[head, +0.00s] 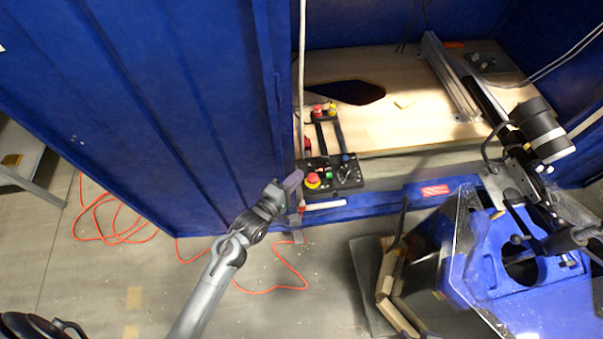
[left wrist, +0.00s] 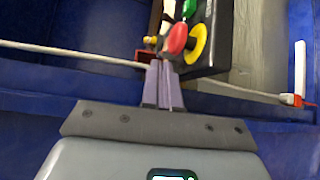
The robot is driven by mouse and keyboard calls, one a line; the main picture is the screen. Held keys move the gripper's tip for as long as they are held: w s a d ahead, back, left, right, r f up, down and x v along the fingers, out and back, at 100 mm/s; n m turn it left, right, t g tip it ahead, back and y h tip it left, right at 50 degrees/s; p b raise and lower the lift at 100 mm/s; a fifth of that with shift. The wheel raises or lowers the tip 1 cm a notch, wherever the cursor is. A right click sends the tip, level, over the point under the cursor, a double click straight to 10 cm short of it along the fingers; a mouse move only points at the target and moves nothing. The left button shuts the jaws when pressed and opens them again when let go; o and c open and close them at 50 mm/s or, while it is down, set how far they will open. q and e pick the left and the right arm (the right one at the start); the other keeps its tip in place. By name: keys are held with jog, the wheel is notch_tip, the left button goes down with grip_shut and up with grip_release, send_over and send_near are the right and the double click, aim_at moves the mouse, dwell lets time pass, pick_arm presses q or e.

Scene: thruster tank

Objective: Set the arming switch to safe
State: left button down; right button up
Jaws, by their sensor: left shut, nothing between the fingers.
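A black control panel (head: 349,184) sits at the front edge of the wooden bench, with a red mushroom button (head: 312,180) on a yellow ring, a green button (head: 329,174) and a blue knob (head: 346,158). I cannot tell which control is the arming switch or how it is set. My left gripper (head: 295,179) is shut and empty just left of the panel. In the left wrist view its fingers (left wrist: 161,70) point at the panel's near side, below the red button (left wrist: 177,38) and yellow ring (left wrist: 197,44). I cannot see whether they touch it. My right gripper is not in view.
A blue wall panel (head: 170,90) stands left of the bench (head: 410,130). A white cable (left wrist: 70,52) runs close beside my left fingers. A blue machine (head: 450,240) fills the lower right. An orange cable (head: 110,235) lies on the floor.

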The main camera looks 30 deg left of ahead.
aim_at(308, 166)
pick_arm(q)
jog(key=shift+b+x, duration=0.35)
jog(key=shift+x, duration=1.2)
